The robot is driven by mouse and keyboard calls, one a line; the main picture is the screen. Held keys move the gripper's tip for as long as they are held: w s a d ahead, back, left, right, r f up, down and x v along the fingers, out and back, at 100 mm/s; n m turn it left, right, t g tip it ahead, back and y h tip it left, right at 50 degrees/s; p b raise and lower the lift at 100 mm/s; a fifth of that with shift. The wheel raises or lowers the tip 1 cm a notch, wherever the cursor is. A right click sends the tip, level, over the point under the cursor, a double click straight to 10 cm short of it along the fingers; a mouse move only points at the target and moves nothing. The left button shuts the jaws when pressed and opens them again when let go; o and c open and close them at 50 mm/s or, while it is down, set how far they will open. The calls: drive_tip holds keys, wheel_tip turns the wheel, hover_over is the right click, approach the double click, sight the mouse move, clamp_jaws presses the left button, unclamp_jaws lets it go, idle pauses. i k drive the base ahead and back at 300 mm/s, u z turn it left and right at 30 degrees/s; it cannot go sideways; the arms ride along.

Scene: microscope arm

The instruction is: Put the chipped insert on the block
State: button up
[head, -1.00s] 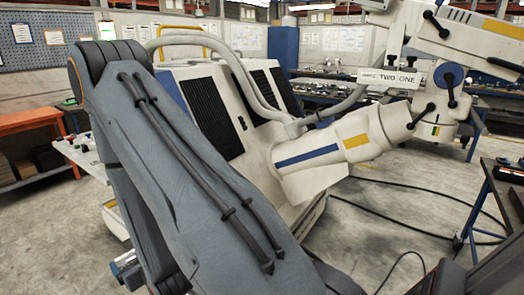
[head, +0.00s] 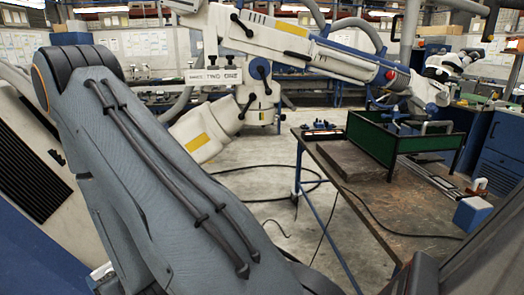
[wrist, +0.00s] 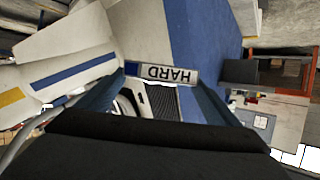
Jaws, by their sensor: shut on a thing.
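My gripper (wrist: 162,82) shows in the wrist view, with a dark blue finger on each side. I cannot tell whether this plate is the chipped insert, and no chip shows. The gripper is out of the head view, where only my grey arm shows. A blue and white block-like thing (head: 472,213) stands near the right edge of the work table (head: 402,212). I cannot tell whether it is the task's block.
A green-sided frame (head: 420,143) stands on the table's far side, beside a flat brown slab (head: 350,161). A dark cable crosses the tabletop. The white microscope arm (head: 262,32) reaches over the back. Open concrete floor (head: 250,165) lies left of the table, with cables on it.

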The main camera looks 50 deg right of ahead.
sight(362, 165)
drive_tip(key=z, duration=1.6)
drive_tip(key=i, duration=1.55)
drive_tip(key=z, duration=2.75)
drive_tip(key=i, duration=0.5)
